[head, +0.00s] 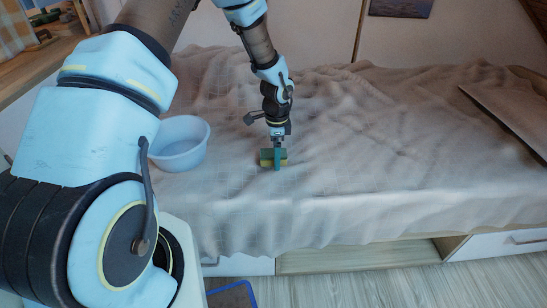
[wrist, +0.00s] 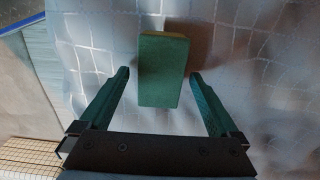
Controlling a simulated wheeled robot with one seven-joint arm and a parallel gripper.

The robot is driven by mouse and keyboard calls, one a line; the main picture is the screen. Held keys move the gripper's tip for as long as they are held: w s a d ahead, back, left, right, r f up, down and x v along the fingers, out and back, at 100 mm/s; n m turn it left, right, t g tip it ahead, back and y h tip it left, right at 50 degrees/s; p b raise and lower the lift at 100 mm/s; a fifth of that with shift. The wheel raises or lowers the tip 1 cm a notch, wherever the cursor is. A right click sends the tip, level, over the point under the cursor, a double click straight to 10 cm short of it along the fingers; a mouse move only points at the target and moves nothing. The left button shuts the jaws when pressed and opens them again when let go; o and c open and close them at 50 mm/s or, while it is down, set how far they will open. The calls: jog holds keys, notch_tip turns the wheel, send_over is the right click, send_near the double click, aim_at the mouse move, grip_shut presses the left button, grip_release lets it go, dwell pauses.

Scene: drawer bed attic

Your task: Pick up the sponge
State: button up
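The sponge (head: 266,162) is a small block, green with a yellow layer, on the bed cover. In the wrist view the sponge (wrist: 163,72) shows its green face, with its near end between my gripper's two fingers. My gripper (head: 277,160) reaches down over the sponge in the head view, and one finger hides part of it. In the wrist view my gripper (wrist: 160,80) is open, with a gap on both sides of the sponge. Neither finger visibly touches it.
The bed (head: 370,140) has a wrinkled pale cover. A pale blue bowl (head: 180,148) stands on it, left of the sponge. A flat grey panel (head: 510,110) lies at the right. The cover right of the sponge is clear.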

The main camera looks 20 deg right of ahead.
jog(key=c, duration=1.4)
jog(key=shift+o, duration=0.2)
jog(key=shift+r, duration=0.1)
notch_tip(320, 180, up, 10)
jog(key=shift+f, duration=0.1)
